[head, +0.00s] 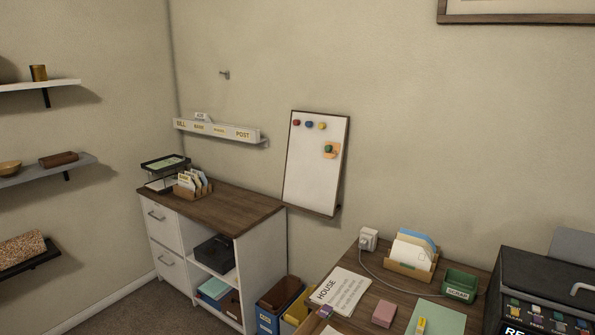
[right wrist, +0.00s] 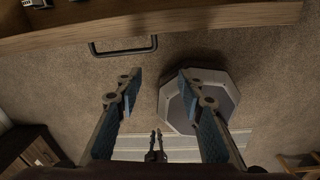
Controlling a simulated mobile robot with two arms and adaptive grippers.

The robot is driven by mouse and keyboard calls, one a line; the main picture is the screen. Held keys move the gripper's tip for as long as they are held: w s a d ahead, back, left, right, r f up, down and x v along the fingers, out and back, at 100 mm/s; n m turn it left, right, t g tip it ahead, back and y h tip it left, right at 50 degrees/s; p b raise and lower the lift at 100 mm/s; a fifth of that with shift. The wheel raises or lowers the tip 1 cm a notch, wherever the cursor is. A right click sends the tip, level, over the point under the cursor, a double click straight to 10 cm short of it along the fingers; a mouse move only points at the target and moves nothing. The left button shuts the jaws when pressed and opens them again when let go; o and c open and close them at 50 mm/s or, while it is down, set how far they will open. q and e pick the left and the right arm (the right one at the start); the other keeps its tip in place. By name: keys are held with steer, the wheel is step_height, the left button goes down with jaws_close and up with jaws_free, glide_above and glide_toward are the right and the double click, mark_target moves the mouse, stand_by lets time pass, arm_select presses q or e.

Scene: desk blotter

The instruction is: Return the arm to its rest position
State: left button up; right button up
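My right gripper (right wrist: 159,82) shows in the right wrist view. A small dark two-pronged shape (right wrist: 156,143) lies farther off between the fingers. It looks like my other gripper, but it is too small to tell its opening. Neither gripper shows in the head view.
A black drawer handle (right wrist: 124,47) sits under the desk edge. A grey octagonal object (right wrist: 172,105) is on the floor behind the right finger.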

steer(key=s+a+r+m+t+y, duration=0.25)
steer(key=s+m, duration=0.55)
steer(key=m, duration=0.4)
steer(key=s+d+r+m+h, duration=0.35)
steer(key=s+d+m, duration=0.45)
steer(key=d+m, duration=0.55)
step_height(320, 180, down, 27)
steer(key=s+a, duration=0.1)
steer(key=s, duration=0.2)
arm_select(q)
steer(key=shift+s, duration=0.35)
arm_select(e)
steer(key=s+d+f+g, duration=0.1)
steer(key=s+d+f, duration=0.1)
steer(key=s+f, duration=1.3)
steer(key=shift+s+d+g, duration=0.35)
steer(key=shift+s, duration=0.25)
